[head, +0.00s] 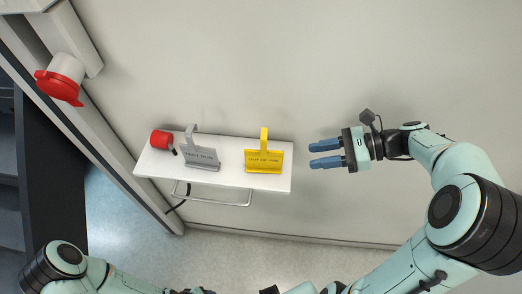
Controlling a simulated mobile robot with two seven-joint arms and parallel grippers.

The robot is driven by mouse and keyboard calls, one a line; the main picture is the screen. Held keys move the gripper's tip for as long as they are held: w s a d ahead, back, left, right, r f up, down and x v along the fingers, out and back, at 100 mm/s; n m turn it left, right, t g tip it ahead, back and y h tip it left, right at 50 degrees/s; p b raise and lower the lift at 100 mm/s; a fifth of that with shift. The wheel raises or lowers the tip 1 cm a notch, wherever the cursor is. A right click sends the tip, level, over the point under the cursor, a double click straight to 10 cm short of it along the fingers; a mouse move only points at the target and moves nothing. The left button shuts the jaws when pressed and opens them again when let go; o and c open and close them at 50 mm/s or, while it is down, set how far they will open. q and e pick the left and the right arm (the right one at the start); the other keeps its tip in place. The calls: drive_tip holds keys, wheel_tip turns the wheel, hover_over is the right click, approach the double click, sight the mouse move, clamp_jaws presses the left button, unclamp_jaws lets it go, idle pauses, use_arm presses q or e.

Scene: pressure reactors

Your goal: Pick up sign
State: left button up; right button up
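A yellow sign (263,158) with an upright hook stands on a white shelf (225,181), near its right end. A grey sign (201,157) of similar shape stands left of it on the same shelf. Both carry small lettering that I cannot read surely. My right gripper (311,155) is to the right of the shelf, with its blue fingers pointing left toward the yellow sign. The fingers are apart with nothing between them, and they do not touch the sign. My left arm shows at the lower left, but its gripper cannot be made out.
A red cylindrical object (161,140) sits at the shelf's left end. A metal rail (213,202) hangs below the shelf's front edge. A red-and-white fixture (62,80) is mounted at the upper left. The wall area above the shelf is clear.

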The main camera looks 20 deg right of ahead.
approach(270, 167)
drive_tip(key=a, duration=0.1)
drive_tip(key=w+a, duration=0.1)
drive_tip(key=a, duration=0.1)
drive_tip(key=shift+w+a+r, duration=0.2)
drive_tip(key=shift+w+a, duration=0.05)
drive_tip(key=shift+a, duration=0.05)
drive_tip(key=shift+w+d+f+x, duration=0.1)
drive_tip(key=shift+w+x, duration=0.05)
drive_tip(key=shift+x, duration=1.35)
drive_tip(key=shift+w+d+f+x, duration=0.1)
drive_tip(key=shift+d+f+x, duration=0.05)
drive_tip(key=shift+x, duration=1.4)
clamp_jaws()
use_arm(q)
drive_tip(key=shift+s+f, duration=0.2)
use_arm(e)
drive_tip(key=shift+r, duration=0.1)
use_arm(q)
drive_tip(key=w+r+p, duration=0.2)
drive_tip(key=w+r, duration=0.1)
drive_tip(key=r, duration=0.1)
drive_tip(key=shift+w+p, duration=0.3)
drive_tip(key=shift+p, duration=0.1)
use_arm(e)
wheel_tip(270, 167, up, 20)
use_arm(q)
drive_tip(key=shift+s, duration=0.1)
